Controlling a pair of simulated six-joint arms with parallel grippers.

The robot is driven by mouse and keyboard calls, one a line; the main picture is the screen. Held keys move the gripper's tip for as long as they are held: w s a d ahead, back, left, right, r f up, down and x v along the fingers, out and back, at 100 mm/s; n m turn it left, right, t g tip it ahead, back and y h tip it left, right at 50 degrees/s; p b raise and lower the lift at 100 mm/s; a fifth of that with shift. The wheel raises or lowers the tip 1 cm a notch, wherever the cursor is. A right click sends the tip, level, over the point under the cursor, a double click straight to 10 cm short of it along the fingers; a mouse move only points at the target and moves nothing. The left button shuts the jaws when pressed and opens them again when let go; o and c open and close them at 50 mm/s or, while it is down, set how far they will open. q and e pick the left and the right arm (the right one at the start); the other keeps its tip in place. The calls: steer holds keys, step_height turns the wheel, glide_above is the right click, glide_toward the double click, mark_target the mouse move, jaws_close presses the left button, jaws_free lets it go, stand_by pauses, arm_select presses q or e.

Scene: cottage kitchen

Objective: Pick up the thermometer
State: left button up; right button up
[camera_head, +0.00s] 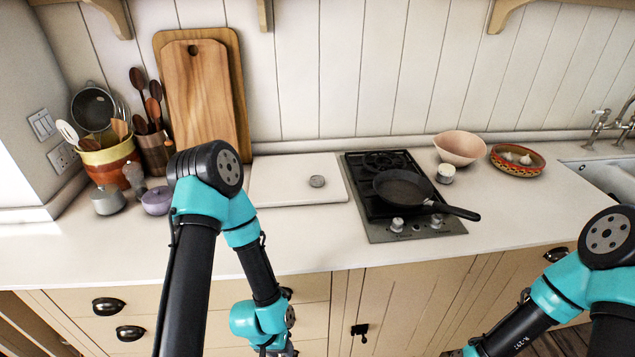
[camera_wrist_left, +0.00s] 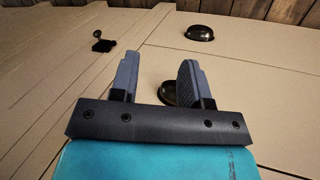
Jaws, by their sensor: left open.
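I cannot pick out a thermometer for certain.
A black pan (camera_head: 402,188) sits on the hob (camera_head: 376,225), its handle pointing right. A pink bowl (camera_head: 460,148), a small white pot (camera_head: 446,174) and a patterned bowl (camera_head: 517,160) stand to the right. Utensil pots and cutting boards (camera_head: 196,95) stand at the left. The counter's front strip is clear.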

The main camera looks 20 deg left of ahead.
arm_select(q)
steer(key=o, duration=0.8)
